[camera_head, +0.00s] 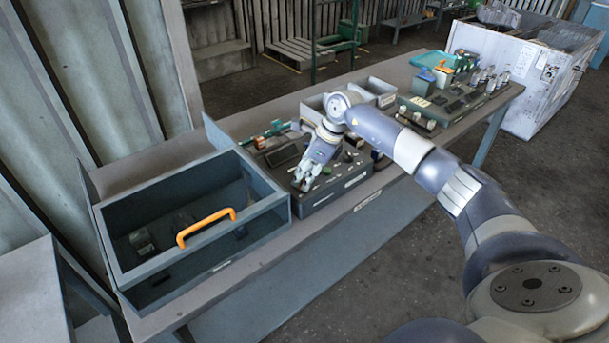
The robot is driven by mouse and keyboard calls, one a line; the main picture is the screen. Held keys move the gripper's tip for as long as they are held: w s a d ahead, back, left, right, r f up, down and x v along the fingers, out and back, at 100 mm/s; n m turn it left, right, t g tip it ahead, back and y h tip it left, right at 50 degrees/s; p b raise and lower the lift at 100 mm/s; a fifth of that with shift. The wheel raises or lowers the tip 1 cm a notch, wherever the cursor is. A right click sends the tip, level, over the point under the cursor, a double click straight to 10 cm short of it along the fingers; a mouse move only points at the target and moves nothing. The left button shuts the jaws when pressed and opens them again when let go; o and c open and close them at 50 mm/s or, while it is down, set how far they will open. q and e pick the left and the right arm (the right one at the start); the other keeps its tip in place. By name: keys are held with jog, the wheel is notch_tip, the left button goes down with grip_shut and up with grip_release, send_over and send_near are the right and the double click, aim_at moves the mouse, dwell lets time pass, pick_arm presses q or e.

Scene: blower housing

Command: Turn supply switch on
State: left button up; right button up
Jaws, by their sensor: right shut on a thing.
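A dark control panel (339,187) with several small switches and knobs sits on the bench, just right of the open box. My right gripper (303,184) reaches down to the left front part of this panel. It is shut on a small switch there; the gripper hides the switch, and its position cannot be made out. My left gripper is not in view.
An open grey box (120,240) with an orange handle (206,227) stands left of the panel. A second panel (440,112) with switches and small bottles is at the right, with grey bins (372,88) behind. A white machine (515,75) stands beyond the bench.

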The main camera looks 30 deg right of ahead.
jog(key=m+h, duration=0.1)
jog(key=m, duration=0.2)
jog(key=shift+t+b, duration=0.3)
jog(key=shift+t, duration=0.1)
jog(key=m+h+b, duration=0.1)
jog(key=m, duration=0.3)
jog(key=shift+a+m+t+h+b, duration=0.2)
jog(key=shift+m+t+h+b, duration=0.1)
jog(key=shift+h+b, duration=0.1)
jog(key=m+h+b, duration=0.1)
jog(key=m, duration=0.1)
jog(key=m+h+b, duration=0.1)
jog(key=m, duration=0.2)
jog(key=shift+a+b, duration=0.15)
jog(key=shift+b, duration=0.25)
jog(key=shift+r+m+g+h+b, duration=0.1)
jog(key=shift+m+g+h+b, duration=0.25)
jog(key=shift+m, duration=0.8)
jog(key=shift+m+g+h+b, duration=0.15)
jog(key=shift+m+h+b, duration=0.4)
jog(key=shift+m, duration=0.6)
jog(key=o, duration=1)
jog(key=shift+a, duration=0.1)
